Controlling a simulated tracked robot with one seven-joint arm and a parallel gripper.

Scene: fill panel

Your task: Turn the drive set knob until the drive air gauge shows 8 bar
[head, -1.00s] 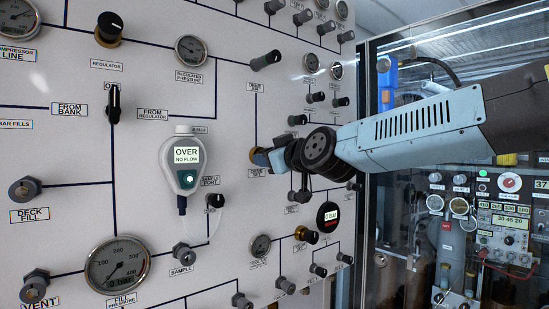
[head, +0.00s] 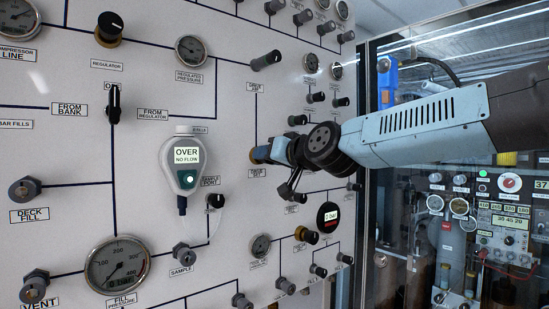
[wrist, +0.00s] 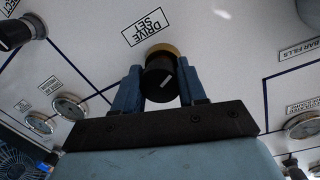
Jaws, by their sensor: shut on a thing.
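The drive set knob (wrist: 158,78) is black with a brass collar and a white mark. It sits between the two blue fingers of my gripper (wrist: 162,92), which are shut on it. The DRIVE SET label (wrist: 147,26) is beside it, turned in the wrist view. In the head view my gripper (head: 270,152) reaches the panel from the right, and only the brass edge of the knob (head: 253,155) shows. A DRIVE AIR label (head: 254,87) is above it. I cannot tell which small gauge is the drive air gauge, and the small dials are unreadable.
A handheld analyser (head: 186,165) reading OVER, NO FLOW hangs left of my gripper. A large fill pressure gauge (head: 118,266) is at lower left. A black round display (head: 328,216) and a brass-collared knob (head: 306,235) are below my wrist. A glass-fronted cabinet (head: 460,200) stands right.

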